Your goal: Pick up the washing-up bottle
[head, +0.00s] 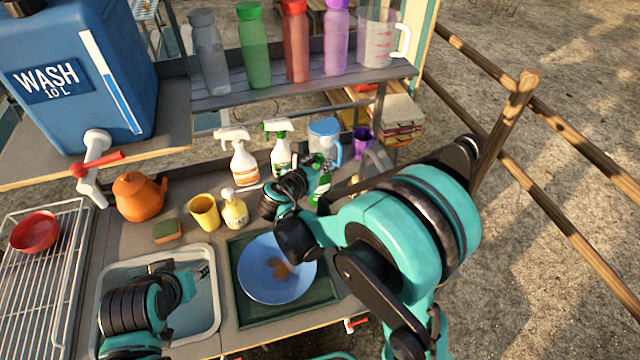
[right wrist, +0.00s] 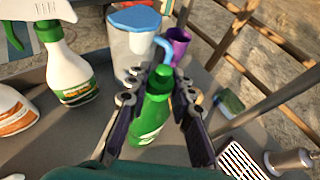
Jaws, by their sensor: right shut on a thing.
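The washing-up bottle is a green bottle (head: 322,188) with a white label, standing at the back right of the counter in the head view. In the right wrist view the bottle (right wrist: 150,120) is between the two fingers and looks upright. My right gripper (head: 312,178) is shut on it, and the fingers (right wrist: 161,88) lie on either side of its upper part. My left gripper (head: 202,273) is over the sink basin (head: 212,325), away from the bottle. Its fingers are too small to tell if they are open.
Two spray bottles (head: 241,160) stand left of the washing-up bottle, and a blue-lidded jug (head: 325,135) and purple cup (head: 363,138) behind it. A blue plate (head: 262,290) lies on a green tray (head: 240,318) in front. A shelf (head: 290,88) with several bottles hangs above.

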